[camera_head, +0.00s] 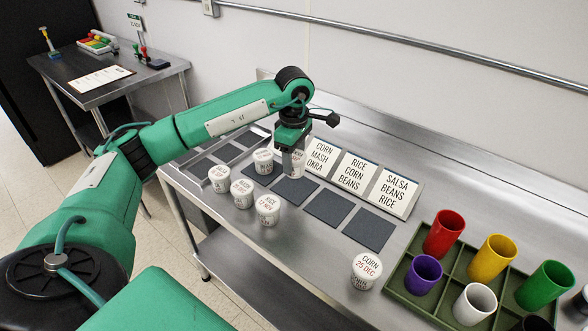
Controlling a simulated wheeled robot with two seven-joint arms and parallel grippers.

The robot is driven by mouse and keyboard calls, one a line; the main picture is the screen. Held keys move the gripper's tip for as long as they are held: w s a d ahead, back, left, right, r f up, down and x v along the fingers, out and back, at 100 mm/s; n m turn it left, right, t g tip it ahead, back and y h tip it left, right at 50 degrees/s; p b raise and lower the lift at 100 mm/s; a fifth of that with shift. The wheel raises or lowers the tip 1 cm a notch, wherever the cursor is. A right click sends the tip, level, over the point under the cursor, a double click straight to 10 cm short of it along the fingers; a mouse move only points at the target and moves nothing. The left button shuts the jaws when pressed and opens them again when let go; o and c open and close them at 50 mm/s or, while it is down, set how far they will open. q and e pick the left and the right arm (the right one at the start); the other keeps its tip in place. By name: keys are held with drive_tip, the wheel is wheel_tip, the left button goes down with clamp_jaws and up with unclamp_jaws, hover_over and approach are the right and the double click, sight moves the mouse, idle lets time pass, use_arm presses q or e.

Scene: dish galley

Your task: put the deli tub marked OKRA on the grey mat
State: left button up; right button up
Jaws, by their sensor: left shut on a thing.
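My left gripper (291,160) points down over the steel counter and is shut on a white deli tub (299,165). The fingers cover most of this tub's label, so I cannot read its name. I cannot tell whether its base touches the counter. Dark grey square mats lie in a row, with an empty one (294,191) just in front of the held tub. Another empty mat (329,208) and a third (368,229) lie to its right. My right gripper is not in view.
Several tubs stand at the left, including one marked RICE (267,209) and one on a mat (263,161). A CORN tub (366,271) stands at the front. A green divided tray (402,284) with coloured cups is at right. Sign cards (355,171) line the back.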

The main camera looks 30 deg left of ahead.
sight(294, 173)
use_arm(q)
drive_tip(key=shift+f, duration=0.35)
wheel_tip(294, 173, down, 4)
drive_tip(key=shift+r+p, duration=0.1)
drive_tip(key=shift+p, duration=0.25)
drive_tip(key=shift+f, duration=0.5)
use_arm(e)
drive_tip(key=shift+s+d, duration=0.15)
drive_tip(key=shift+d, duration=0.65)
